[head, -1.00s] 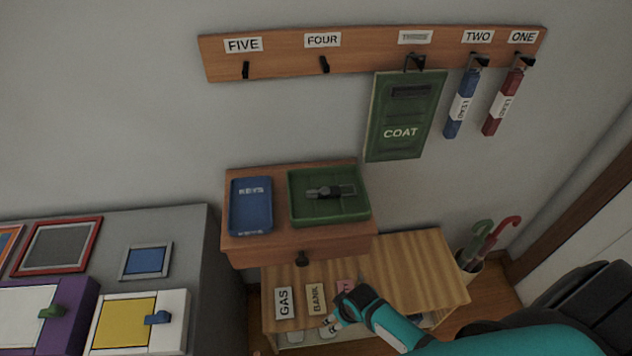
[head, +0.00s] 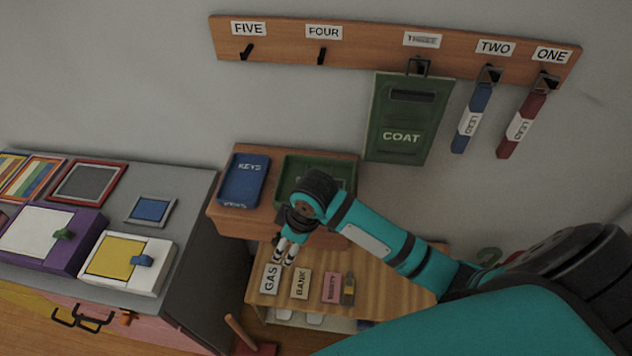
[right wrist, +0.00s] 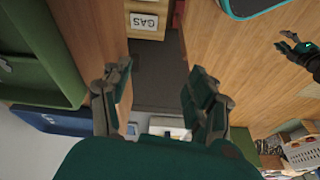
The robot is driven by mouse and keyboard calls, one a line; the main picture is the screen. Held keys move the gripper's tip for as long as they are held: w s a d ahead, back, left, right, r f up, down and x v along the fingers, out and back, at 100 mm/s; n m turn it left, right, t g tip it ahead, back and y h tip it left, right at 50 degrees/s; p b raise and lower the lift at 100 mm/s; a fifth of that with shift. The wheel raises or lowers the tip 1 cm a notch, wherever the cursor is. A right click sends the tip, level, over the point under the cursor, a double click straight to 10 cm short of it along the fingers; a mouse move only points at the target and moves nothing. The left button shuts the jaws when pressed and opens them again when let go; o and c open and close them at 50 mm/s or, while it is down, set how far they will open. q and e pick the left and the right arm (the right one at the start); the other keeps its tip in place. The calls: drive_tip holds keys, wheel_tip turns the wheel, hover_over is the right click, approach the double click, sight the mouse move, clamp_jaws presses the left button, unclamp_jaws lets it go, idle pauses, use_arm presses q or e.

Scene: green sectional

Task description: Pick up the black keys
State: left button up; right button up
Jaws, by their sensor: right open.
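The black keys do not show now; my right arm covers much of the green tray (head: 322,168), where a dark item lay earlier. The tray sits on the small wooden wall cabinet (head: 240,224) and also shows at the left in the right wrist view (right wrist: 30,60). My right gripper (head: 284,252) is in front of the cabinet and hangs over the lower bench. In the right wrist view its fingers (right wrist: 158,78) are apart with nothing between them. A dark jointed part at that view's right edge looks like my left gripper (right wrist: 302,52); its opening is unclear.
A blue KEYS tray (head: 244,180) stands left of the green one. The lower bench (head: 395,285) holds label blocks, including GAS (head: 270,278) and BANK (head: 301,284). A green COAT pouch (head: 400,118) and two lead tags hang from the hook rail (head: 375,55).

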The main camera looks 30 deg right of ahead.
drive_tip(key=w+d+r+n+g+h, duration=0.1)
drive_tip(key=w+d+r, duration=0.55)
drive_tip(key=r, duration=0.25)
drive_tip(key=w+d+r+n+g+h, duration=0.1)
drive_tip(key=w+d+r, duration=0.55)
drive_tip(key=r, duration=0.35)
drive_tip(key=f+p, duration=0.1)
drive_tip(key=f, duration=0.3)
drive_tip(key=f+p, duration=0.1)
drive_tip(key=f, duration=0.3)
drive_tip(key=f+p, duration=0.1)
drive_tip(key=f, duration=0.3)
drive_tip(key=shift+s+d+f+p, duration=0.15)
drive_tip(key=shift+s+d+p, duration=0.15)
drive_tip(key=shift+d, duration=0.1)
drive_tip(key=f+p, duration=0.1)
drive_tip(key=f, duration=0.1)
drive_tip(key=f+p, duration=0.1)
drive_tip(key=f, duration=0.1)
drive_tip(key=shift+w+f, duration=0.2)
drive_tip(key=shift+f, duration=0.2)
drive_tip(key=shift+d+f, duration=0.1)
drive_tip(key=shift+f, duration=0.2)
drive_tip(key=c, duration=1)
use_arm(q)
drive_tip(key=r, duration=0.5)
drive_tip(key=shift+w+a+r, duration=0.25)
drive_tip(key=shift+a+r, duration=0.05)
drive_tip(key=shift+a, duration=0.1)
